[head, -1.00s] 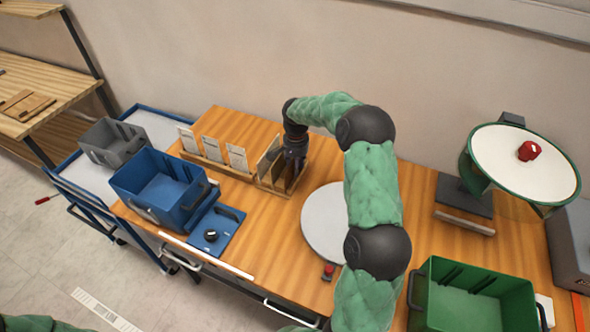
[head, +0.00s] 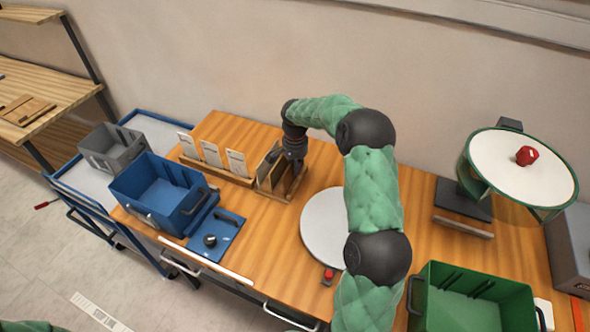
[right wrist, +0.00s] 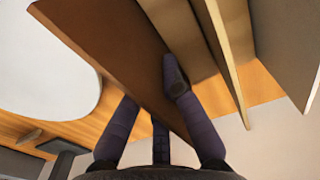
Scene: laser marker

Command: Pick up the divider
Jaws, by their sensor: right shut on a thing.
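The divider (right wrist: 125,50) is a brown flat board that stands between my right gripper's fingers in the right wrist view. My right gripper (head: 294,167) is shut on it, with fingers on both faces of the board. In the head view the gripper reaches down from above into the wooden rack (head: 262,190), at its right end. The gripper partly hides the board there, and I cannot tell whether its lower edge is clear of the rack. My left gripper is out of view.
Other upright panels (right wrist: 228,40) stand close beside the held board. White cards (head: 211,154) stand left of the rack. A round white plate (head: 322,225) lies right of it. A blue bin (head: 150,210) and a green bin (head: 430,295) stand farther out.

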